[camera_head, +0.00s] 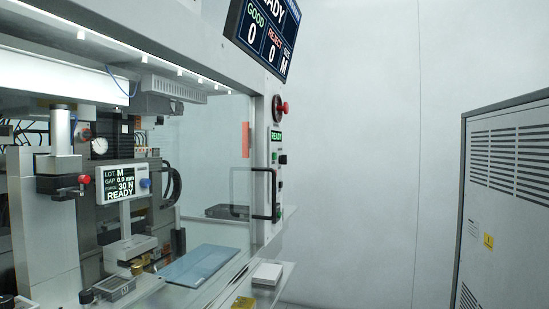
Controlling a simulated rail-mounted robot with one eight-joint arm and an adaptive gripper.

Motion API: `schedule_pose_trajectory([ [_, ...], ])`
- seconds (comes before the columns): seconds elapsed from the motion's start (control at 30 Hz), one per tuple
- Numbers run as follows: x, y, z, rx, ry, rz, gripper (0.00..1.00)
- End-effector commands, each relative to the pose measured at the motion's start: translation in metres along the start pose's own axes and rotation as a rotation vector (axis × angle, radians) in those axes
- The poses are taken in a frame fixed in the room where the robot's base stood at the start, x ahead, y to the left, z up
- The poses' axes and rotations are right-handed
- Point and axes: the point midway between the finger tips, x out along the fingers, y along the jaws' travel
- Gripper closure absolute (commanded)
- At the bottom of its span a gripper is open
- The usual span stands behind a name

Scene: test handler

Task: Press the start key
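The test handler's narrow control panel (276,170) runs down the right front post of the machine, seen at a steep angle. It carries a red mushroom button (281,107), a small green display (277,136) reading READY, a dark knob (283,159) and smaller controls below. The start key cannot be told apart from these small controls. A monitor (266,38) above shows READY, GOOD 0, REJECT 0 and M. A small screen (122,184) inside shows LOT M, GAP 0.0 mm, 30 N and READY. My gripper is not in view.
A dark door handle (274,195) stands out beside the panel, on a transparent door. A blue-grey plate (200,266) lies inside the machine. A white box (267,273) sits low in front. A grey cabinet (505,210) stands at the right. The space between is clear.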

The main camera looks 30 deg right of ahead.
Motion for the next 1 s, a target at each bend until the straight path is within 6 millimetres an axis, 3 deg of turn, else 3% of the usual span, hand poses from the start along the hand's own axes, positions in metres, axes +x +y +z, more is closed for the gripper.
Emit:
schedule_pose_trajectory([
  [0.03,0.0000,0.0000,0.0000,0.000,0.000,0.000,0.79],
  [0.2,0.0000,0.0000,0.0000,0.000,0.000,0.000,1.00],
  [1.0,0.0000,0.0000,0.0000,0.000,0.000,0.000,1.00],
])
